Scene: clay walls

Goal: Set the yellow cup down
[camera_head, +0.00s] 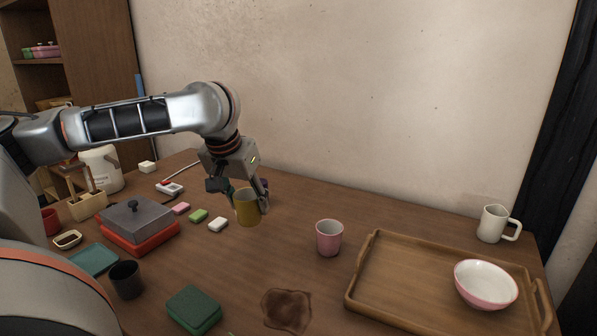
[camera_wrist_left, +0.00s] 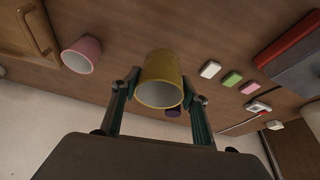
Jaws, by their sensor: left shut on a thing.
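The yellow cup (camera_head: 246,208) is held upright between the fingers of my left gripper (camera_head: 240,192) over the middle of the wooden table (camera_head: 260,260). In the left wrist view the cup (camera_wrist_left: 161,80) sits between both fingers of my left gripper (camera_wrist_left: 160,92), which is shut on it. Whether the cup's bottom touches the table or hangs a little above it, I cannot tell. A small dark purple thing (camera_wrist_left: 173,112) shows partly behind the cup. My right gripper is not in view.
A pink cup (camera_head: 329,238) stands to the right, beside a wooden tray (camera_head: 366,252) with a bowl (camera_head: 486,284). A white mug (camera_head: 494,224) is at the far right. A white block (camera_head: 218,224) and a green block (camera_head: 198,215) lie just left. A dark stain (camera_head: 287,309) marks the front.

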